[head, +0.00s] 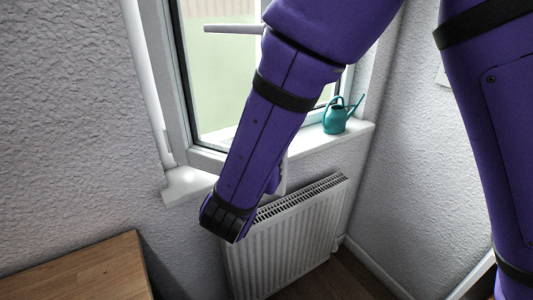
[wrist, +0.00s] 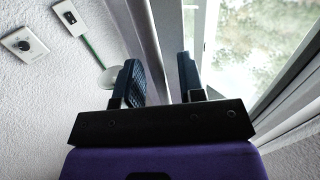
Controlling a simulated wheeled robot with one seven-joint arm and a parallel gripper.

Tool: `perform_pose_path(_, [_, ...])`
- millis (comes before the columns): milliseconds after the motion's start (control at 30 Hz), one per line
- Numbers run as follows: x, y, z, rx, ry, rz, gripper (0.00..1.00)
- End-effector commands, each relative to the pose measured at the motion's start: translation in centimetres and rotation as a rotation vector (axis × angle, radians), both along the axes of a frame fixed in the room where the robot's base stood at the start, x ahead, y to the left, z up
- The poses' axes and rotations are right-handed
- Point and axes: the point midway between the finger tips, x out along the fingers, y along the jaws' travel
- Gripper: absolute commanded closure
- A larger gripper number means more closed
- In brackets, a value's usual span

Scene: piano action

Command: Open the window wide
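The window (head: 177,80) has a white frame and stands above the sill at the upper left of the head view. Its pale handle (head: 233,28) lies roughly level, its right end hidden by my arm. The sash appears to stand at an angle, but my arm covers much of it. In the wrist view my gripper (wrist: 161,80) has its two dark fingers spread apart. A white upright frame edge (wrist: 173,50) shows between and beyond them; I cannot tell whether they touch it. The glass (wrist: 265,45) is to their right. The gripper is hidden in the head view.
A teal watering can (head: 336,115) stands on the right of the white sill (head: 187,184). A white radiator (head: 290,235) hangs below. A wooden tabletop (head: 85,272) is at lower left. The wrist view shows a wall dial (wrist: 24,45) and a switch plate (wrist: 68,17).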

Motion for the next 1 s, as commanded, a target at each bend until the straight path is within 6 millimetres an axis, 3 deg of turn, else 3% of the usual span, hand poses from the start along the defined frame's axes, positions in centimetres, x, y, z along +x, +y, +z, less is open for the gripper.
perform_pose_path(333, [-0.9, 0.4, 0.0, 0.001, 0.000, 0.003, 0.64])
perform_pose_path(733, [-7.7, 2.5, 0.0, 0.000, 0.000, 0.004, 0.64])
perform_pose_path(1000, [-10.1, 3.2, 0.0, 0.000, 0.000, 0.001, 0.64])
